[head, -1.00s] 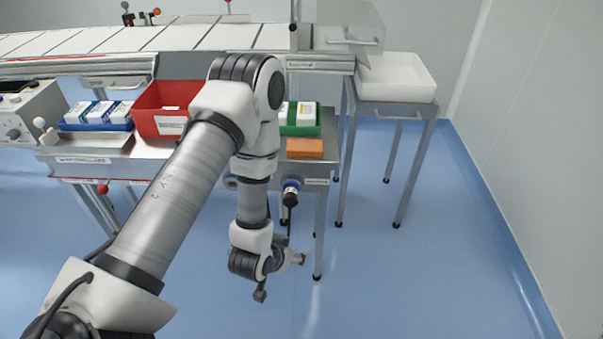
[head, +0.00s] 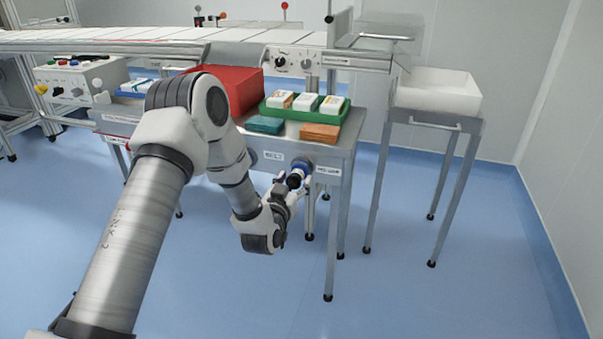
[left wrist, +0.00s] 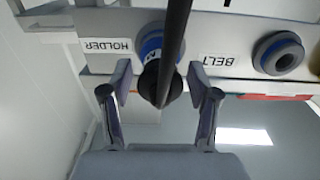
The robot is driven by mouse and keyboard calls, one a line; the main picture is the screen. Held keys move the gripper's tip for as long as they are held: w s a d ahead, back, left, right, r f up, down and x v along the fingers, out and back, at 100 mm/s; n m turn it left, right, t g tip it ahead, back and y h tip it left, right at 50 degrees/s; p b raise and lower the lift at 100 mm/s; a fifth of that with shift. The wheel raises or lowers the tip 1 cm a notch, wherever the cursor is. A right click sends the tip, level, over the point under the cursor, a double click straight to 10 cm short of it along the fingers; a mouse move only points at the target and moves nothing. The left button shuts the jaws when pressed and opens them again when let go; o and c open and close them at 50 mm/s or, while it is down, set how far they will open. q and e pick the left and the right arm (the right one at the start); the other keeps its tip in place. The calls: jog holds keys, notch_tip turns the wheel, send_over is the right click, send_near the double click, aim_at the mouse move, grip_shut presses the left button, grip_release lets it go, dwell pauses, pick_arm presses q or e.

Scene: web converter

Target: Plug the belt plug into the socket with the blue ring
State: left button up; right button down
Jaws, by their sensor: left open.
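The black belt plug (head: 294,179) sits in the blue-ringed holder (head: 304,164) on the front panel of the steel table, beside the HOLDER label. In the left wrist view the plug (left wrist: 161,84) faces me and its dark cable runs up across the picture. My left gripper (head: 291,188) is open, with one finger on each side of the plug; I cannot tell if they touch it. The socket with the blue ring (left wrist: 278,54) is beside the BELT label in the left wrist view and looks empty. My right gripper is not in view.
On the table are a red bin (head: 240,88), a green tray (head: 300,112) with white boxes, and teal and orange blocks. A conveyor (head: 160,42) runs behind. A white tub (head: 437,92) stands on a stand at right. The floor in front is clear.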

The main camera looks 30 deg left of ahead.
pick_arm(q)
jog(key=shift+x, duration=0.75)
grip_shut()
